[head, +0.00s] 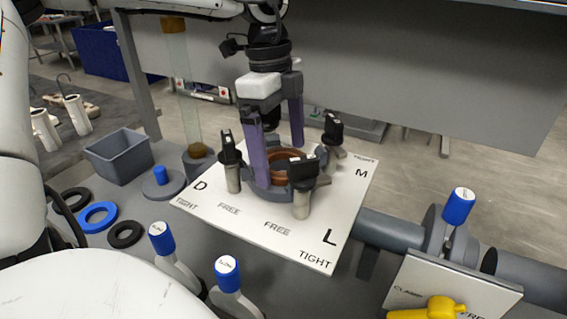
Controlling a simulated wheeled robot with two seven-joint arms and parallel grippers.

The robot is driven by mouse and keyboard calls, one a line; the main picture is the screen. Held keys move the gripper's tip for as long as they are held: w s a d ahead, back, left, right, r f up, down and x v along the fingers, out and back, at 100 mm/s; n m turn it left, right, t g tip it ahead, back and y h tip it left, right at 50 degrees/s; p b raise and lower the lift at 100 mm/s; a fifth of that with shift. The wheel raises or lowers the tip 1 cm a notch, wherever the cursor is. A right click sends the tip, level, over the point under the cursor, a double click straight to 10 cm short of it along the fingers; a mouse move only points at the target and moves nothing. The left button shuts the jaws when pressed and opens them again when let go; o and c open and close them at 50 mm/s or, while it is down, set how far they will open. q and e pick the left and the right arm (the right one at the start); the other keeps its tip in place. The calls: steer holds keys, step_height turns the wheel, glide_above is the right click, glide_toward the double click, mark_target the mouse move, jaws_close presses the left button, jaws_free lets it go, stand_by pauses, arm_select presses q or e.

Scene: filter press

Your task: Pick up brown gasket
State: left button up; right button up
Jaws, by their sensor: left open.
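The brown gasket (289,155) shows as a brown ring inside the round grey press housing (262,190) on the white board. My left gripper (277,165) reaches down over the housing from above, with its purple fingers apart. One finger is at the left of the gasket and the other is at its far right side. The near finger hides part of the ring, and a black-topped clamp in front hides more. I cannot tell whether the fingers touch the gasket. My right gripper is not in view.
Several black-topped clamps (302,180) stand around the housing. A white board (225,209) marked FREE and TIGHT lies under it. Loose black and blue rings (88,226) and a grey bin (103,169) are at left. Blue-topped valves (226,274) and a yellow handle (428,311) are in front.

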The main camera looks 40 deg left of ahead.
arm_select(q)
steer(key=shift+f, duration=0.2)
steer(key=c, duration=1.2)
steer(key=shift+r, duration=0.1)
